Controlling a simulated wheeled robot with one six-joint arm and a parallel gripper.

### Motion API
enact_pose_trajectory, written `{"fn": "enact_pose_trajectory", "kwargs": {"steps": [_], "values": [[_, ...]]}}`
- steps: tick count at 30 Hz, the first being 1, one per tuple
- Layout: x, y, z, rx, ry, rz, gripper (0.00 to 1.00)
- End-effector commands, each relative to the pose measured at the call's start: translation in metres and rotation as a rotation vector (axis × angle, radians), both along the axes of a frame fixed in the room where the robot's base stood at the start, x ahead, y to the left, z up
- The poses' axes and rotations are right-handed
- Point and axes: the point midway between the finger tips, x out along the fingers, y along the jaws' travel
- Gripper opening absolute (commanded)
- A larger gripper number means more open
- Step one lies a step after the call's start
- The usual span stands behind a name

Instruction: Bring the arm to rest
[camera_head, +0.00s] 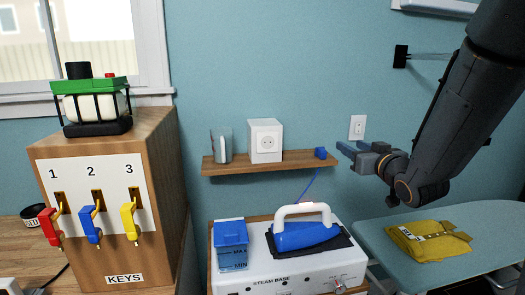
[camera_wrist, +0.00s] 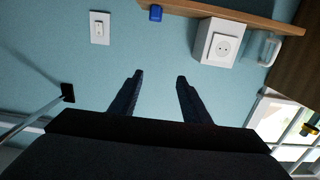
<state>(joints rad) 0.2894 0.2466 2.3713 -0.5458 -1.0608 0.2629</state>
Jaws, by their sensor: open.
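My gripper (camera_head: 348,152) is at the end of my dark arm, which comes in from the upper right in the head view. It is in the air in front of the blue wall, just right of the wooden shelf and above the ironing board. In the wrist view my gripper (camera_wrist: 158,77) shows its two fingers apart, with only wall between them. It is open and empty.
Below stands the steam base (camera_head: 290,275) with a blue iron (camera_head: 300,235). A folded yellow cloth (camera_head: 425,240) lies on the ironing board (camera_head: 385,228). A key cabinet (camera_head: 155,190) stands left.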

Motion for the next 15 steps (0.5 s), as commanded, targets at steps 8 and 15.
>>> {"fn": "enact_pose_trajectory", "kwargs": {"steps": [8,15], "values": [[0.000,0.009,-0.027,-0.020,0.085,-0.020,0.43],[-0.008,0.010,-0.070,-0.047,0.225,-0.069,0.43]]}}
